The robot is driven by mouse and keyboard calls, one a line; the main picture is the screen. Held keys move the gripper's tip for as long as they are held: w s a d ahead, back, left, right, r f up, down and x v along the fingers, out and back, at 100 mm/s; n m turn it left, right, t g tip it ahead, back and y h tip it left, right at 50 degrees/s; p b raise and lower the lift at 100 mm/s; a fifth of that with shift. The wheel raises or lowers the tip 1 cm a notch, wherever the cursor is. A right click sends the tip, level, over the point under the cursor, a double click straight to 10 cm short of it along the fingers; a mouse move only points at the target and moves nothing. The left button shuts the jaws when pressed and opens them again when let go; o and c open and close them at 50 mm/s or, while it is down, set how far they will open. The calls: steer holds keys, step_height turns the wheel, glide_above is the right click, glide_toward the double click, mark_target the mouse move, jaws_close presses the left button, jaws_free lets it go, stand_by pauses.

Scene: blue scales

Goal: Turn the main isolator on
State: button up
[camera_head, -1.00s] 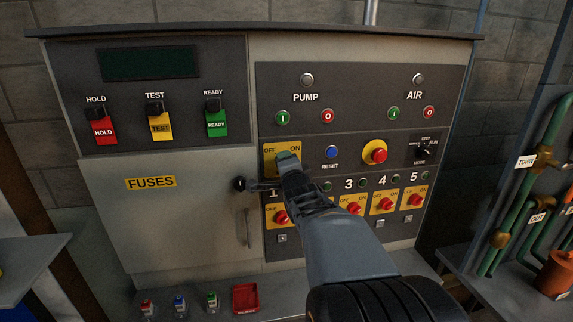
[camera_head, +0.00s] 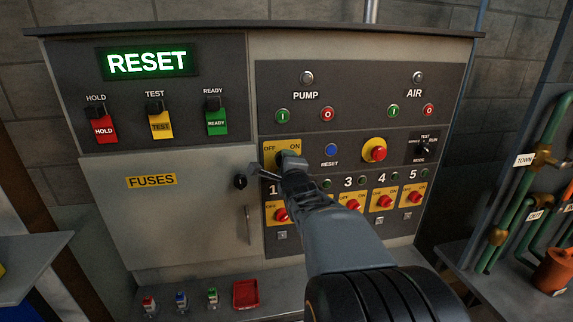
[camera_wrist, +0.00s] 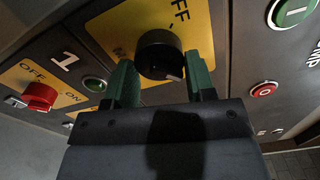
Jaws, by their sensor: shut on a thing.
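The main isolator is a yellow plate (camera_head: 270,148) marked OFF and ON, on the panel left of the blue reset button (camera_head: 331,151). Its black round knob (camera_wrist: 160,50) shows in the wrist view between my two green fingertips. My gripper (camera_head: 288,160) is shut on this knob and hides it in the head view. A pale pointer mark shows on the knob's near side.
Below are several red switches (camera_head: 383,205) on yellow plates. A red emergency button (camera_head: 374,150) sits to the right. The fuse cabinet door (camera_head: 165,220) is closed, with a black knob (camera_head: 240,181) close to my gripper. A red tray (camera_head: 245,295) lies on the ledge.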

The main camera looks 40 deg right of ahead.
steer(key=o, duration=0.9)
steer(key=shift+o, duration=0.2)
